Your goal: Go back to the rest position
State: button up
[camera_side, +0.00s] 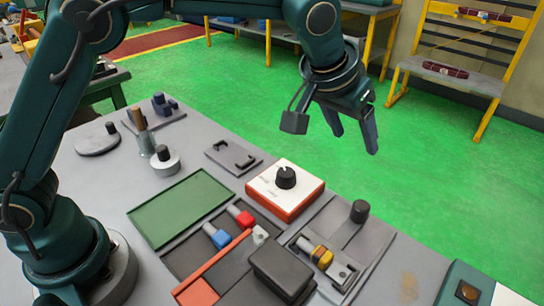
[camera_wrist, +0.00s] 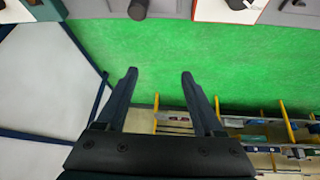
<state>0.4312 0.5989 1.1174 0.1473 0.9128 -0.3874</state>
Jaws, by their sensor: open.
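My gripper (camera_side: 352,125) hangs above the far right side of the grey work table, in the air over the green floor behind it in the side view. Its two fingers are apart with nothing between them. In the wrist view my gripper (camera_wrist: 159,76) shows both dark fingers spread, with only green floor (camera_wrist: 160,60) between the tips. It touches nothing on the table.
On the table are a green tray (camera_side: 181,209), an orange-and-white box with a black knob (camera_side: 286,178), a dark block (camera_side: 282,268), a fixture with a yellow part (camera_side: 322,256) and red and blue pieces (camera_side: 218,237). A yellow-framed shelf (camera_side: 455,73) stands behind, beyond open floor.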

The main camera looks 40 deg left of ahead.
jog(key=s+a+r+n+t, duration=0.2)
jog(key=s+a+r, duration=0.7)
jog(key=s+a, duration=0.3)
jog(key=s+a+f+g+y, duration=0.1)
jog(key=s+a+f, duration=0.3)
jog(key=s+f, duration=0.4)
jog(key=s+g, duration=0.1)
jog(key=s, duration=0.3)
jog(key=shift+f+m, duration=0.35)
jog(key=shift+m, duration=0.05)
